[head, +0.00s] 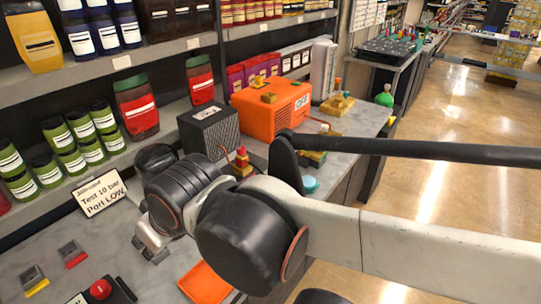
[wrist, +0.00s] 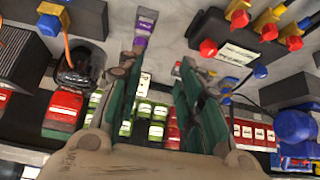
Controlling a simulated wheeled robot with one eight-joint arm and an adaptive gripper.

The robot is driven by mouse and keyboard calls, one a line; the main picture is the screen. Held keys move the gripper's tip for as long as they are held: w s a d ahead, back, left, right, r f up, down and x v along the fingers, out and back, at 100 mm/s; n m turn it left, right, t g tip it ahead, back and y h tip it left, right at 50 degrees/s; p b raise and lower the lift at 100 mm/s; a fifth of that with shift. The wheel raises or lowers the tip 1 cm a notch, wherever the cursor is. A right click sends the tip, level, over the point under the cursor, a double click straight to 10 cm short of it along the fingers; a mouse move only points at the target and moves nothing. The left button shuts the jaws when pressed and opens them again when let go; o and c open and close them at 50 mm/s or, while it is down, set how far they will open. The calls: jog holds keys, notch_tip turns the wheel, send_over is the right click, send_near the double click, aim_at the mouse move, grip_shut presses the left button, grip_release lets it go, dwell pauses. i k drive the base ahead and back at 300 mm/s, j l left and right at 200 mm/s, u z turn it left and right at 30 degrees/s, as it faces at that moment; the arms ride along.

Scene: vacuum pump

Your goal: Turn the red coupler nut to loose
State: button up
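Several red coupler-like parts show, and I cannot tell which is the task's nut. In the wrist view, one red nut (wrist: 208,47) stands at the upper right, to the right of my gripper (wrist: 162,56). Another red part (wrist: 268,32) sits farther right on a grey block, beside blue and yellow parts. In the head view, a red part (head: 241,154) stands on a yellow base beside the dark speaker-like box. My gripper is open, its two fingers apart with nothing held between them. In the head view, my arm partly hides the gripper (head: 150,243) over the bench.
An orange box (head: 272,108) marked OFF and a dark box (head: 209,131) stand on the bench. Shelves of jars line the left. A red button (head: 100,289) is at the front left. The aisle floor right is clear.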

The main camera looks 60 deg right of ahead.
aim_at(241, 150)
jog(key=z, duration=1.35)
